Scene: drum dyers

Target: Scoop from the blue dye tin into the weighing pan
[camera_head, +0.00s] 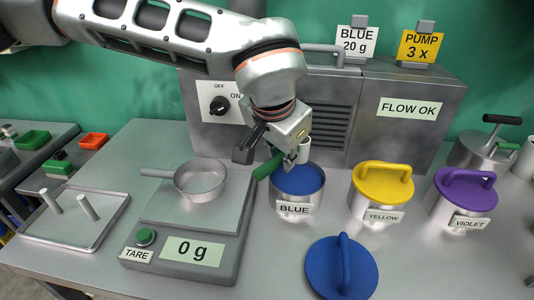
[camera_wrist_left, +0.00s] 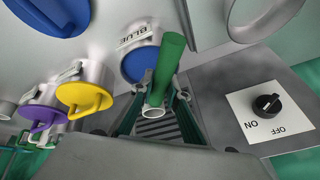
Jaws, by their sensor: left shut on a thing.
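The open blue dye tin (camera_head: 296,207), labelled BLUE, holds blue dye (camera_head: 298,180) and stands right of the scale. It also shows in the left wrist view (camera_wrist_left: 142,42). The weighing pan (camera_head: 201,182), a shallow metal dish with a side handle, sits on the scale (camera_head: 190,251), which reads 0 g. My left gripper (camera_head: 288,158) is shut on a green-handled scoop (camera_head: 268,166), just above the tin's back left rim. The scoop's handle (camera_wrist_left: 170,60) and pale cup (camera_wrist_left: 155,112) show in the left wrist view; the cup's contents are unclear. My right gripper is not in view.
The blue lid (camera_head: 342,268) lies in front of the tin. Closed yellow (camera_head: 382,188) and violet (camera_head: 462,199) tins stand to the right. A tray (camera_head: 75,222) with two white pegs lies left. A grey machine (camera_head: 390,120) with signs BLUE 20 g and PUMP 3 x stands behind.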

